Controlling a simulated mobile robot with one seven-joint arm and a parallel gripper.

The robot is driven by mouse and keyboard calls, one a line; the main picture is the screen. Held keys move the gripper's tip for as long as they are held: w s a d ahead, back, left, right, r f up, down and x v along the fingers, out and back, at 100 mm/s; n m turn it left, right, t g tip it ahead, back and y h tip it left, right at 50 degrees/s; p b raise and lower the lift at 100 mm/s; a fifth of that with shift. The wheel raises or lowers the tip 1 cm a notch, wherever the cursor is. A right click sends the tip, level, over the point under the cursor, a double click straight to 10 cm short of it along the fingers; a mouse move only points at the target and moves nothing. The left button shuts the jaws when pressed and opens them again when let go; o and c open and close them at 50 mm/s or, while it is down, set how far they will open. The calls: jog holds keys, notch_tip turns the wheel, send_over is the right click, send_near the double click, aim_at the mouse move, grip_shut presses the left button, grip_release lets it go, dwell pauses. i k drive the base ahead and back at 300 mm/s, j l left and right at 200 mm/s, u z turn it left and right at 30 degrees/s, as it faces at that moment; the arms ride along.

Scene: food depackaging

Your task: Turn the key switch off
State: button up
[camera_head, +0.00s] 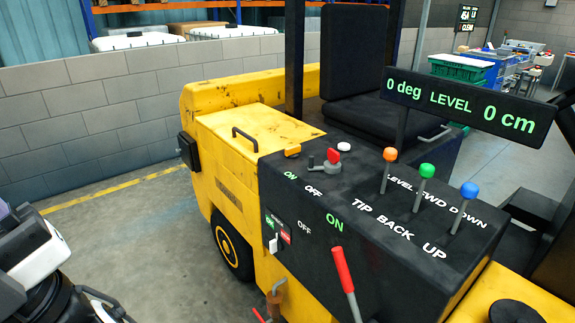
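The yellow and black truck (240,130) has a black control console (330,205). On the console's near side is a small panel with a green and a red label, and a small silver key-like switch (273,243) sits just below them. On the console's top left, a red knob with a grey lever (325,160) stands by the words ON and OFF. A white and black part of my arm shows at the lower left, apart from the console. I can make out no gripper fingers.
A red-handled lever (344,270) stands at the console's front, near lit ON lettering. Orange, green and blue ball levers (427,172) rise at its right. A display (465,105) reads 0 deg, LEVEL, 0 cm. Open floor (130,230) lies left of the truck.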

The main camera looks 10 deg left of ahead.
aim_at(328, 168)
jog(key=i+j+u, duration=0.1)
jog(key=i+j, duration=0.25)
jog(key=i+j+u, duration=0.15)
jog(key=i+j, duration=0.15)
jog(key=i, duration=0.25)
